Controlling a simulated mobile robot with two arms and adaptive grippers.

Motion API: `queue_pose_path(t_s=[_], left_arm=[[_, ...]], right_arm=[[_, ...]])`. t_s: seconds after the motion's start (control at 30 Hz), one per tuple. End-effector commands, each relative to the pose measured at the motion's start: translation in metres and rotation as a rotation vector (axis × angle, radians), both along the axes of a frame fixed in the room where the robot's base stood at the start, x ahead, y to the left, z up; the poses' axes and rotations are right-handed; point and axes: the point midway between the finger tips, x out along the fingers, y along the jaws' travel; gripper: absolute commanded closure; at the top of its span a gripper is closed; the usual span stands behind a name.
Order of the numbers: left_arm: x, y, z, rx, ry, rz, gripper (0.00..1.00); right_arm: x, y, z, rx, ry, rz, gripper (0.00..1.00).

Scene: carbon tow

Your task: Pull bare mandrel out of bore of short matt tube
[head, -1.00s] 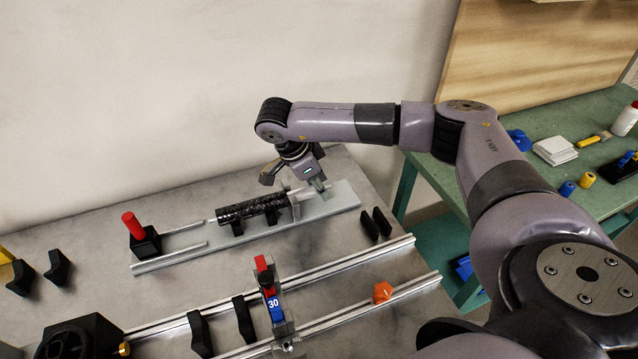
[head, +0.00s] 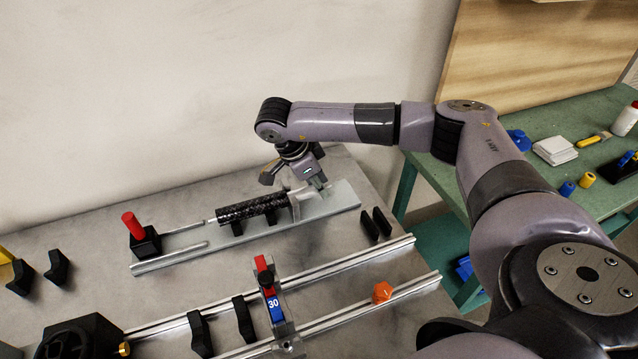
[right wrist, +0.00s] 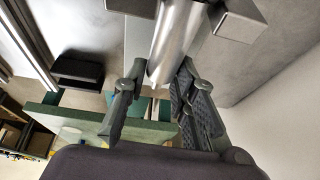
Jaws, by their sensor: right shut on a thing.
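The dark carbon tube (head: 254,208) lies on black V-supports on a long grey plate at the back of the table. The silver mandrel (head: 297,195) shows at the tube's right end, and a thin silver tip shows at its left end. How much of it is inside the bore is hidden. My right gripper (head: 316,187) is at the mandrel's right end, shut on it. In the right wrist view the mandrel (right wrist: 177,38) runs between the fingers of my right gripper (right wrist: 160,88). My left gripper is not in view.
A black block with a red post (head: 133,226) stands left of the tube. Two silver rails (head: 345,264) cross the front, with a red-blue clamp (head: 269,281) marked 30 and an orange piece (head: 382,292). Black blocks (head: 376,223) stand right of the plate. A green bench (head: 440,160) is at right.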

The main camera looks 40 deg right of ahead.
Motion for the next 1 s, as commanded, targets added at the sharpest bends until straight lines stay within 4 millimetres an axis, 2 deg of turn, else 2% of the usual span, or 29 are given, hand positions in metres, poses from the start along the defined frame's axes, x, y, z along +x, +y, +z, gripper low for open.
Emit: queue_pose_path(t_s=[1.0], left_arm=[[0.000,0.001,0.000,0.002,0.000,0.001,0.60]], right_arm=[[-0.007,-0.030,0.000,-0.001,0.000,-0.001,1.00]])
